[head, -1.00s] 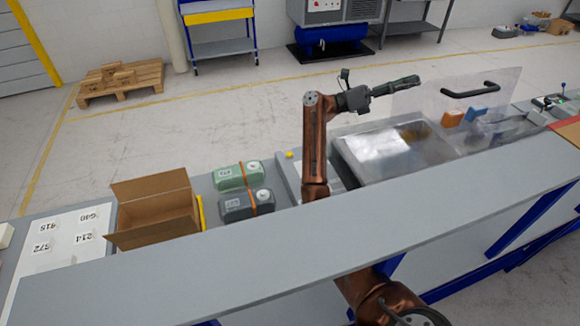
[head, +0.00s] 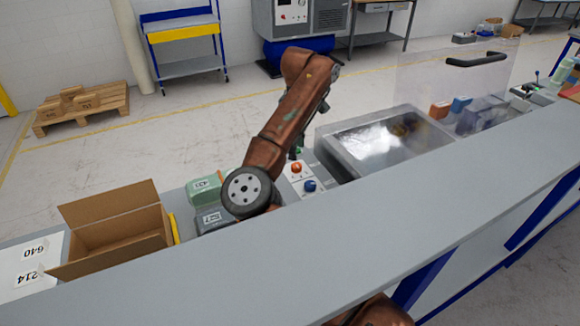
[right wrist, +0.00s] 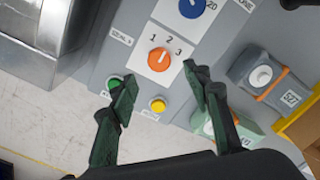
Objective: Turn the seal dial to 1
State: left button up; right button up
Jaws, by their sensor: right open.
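The seal dial is an orange knob (right wrist: 158,59) on a white plate marked 1, 2 and 3 in the right wrist view. A pale pointer line shows on it, roughly toward the 2. It also shows as an orange knob (head: 296,168) in the head view, just below my right gripper. My right gripper (right wrist: 160,77) is open, its dark green fingers spread to either side of the dial's near side, apart from it. In the head view my right arm hides most of the gripper. My left gripper is not in view.
A blue dial (right wrist: 192,6) sits beside the seal dial. A green button and a yellow button (right wrist: 158,104) are on the same panel. Grey and green bottles (head: 205,188) and an open carton (head: 115,230) stand left; a metal chamber (head: 385,140) stands right.

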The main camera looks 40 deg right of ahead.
aim_at(297, 165)
notch_tip(297, 165, down, 6)
jog(key=shift+r+b, duration=0.15)
jog(key=shift+b, duration=0.45)
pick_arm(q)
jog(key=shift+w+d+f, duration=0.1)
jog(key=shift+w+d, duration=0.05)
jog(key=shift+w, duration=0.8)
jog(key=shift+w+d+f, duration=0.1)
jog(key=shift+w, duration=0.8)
pick_arm(e)
jog(key=shift+f, duration=0.75)
jog(key=c, duration=1.2)
